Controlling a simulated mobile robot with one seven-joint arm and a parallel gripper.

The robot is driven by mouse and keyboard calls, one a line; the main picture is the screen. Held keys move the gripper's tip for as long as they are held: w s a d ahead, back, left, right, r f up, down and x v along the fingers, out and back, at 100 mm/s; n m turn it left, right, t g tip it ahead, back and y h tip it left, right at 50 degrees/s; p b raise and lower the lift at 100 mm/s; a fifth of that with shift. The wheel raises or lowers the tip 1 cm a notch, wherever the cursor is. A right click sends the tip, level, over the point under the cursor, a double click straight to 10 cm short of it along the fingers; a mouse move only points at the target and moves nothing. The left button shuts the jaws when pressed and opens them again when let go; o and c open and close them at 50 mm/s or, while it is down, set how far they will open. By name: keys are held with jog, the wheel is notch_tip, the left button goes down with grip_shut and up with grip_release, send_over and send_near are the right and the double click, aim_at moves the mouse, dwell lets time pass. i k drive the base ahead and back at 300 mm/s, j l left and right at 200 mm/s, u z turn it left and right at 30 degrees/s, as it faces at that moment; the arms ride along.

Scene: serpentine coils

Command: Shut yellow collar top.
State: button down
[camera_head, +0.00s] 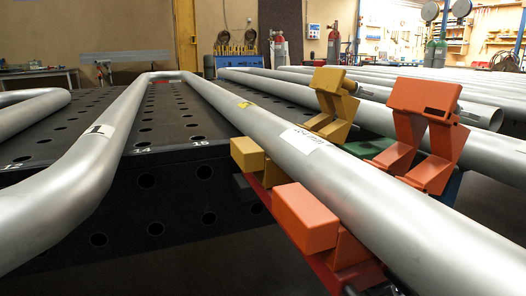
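The yellow collar's top (335,82) stands raised behind the long silver pipe (285,135), tilted up and away from it, so the collar is open. A yellow block (247,155) of the same collar sits at the pipe's near side. The pipe lies between the two yellow parts and hides what is under it. My gripper is not in view.
An orange collar stands close by on the right, with its top (425,97) also raised and its front block (305,216) nearer. A dark perforated table (215,188) carries bent pipes. More straight pipes lie at the right. Air above the yellow collar is clear.

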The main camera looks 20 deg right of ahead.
aim_at(332, 88)
jog(key=k, duration=1.25)
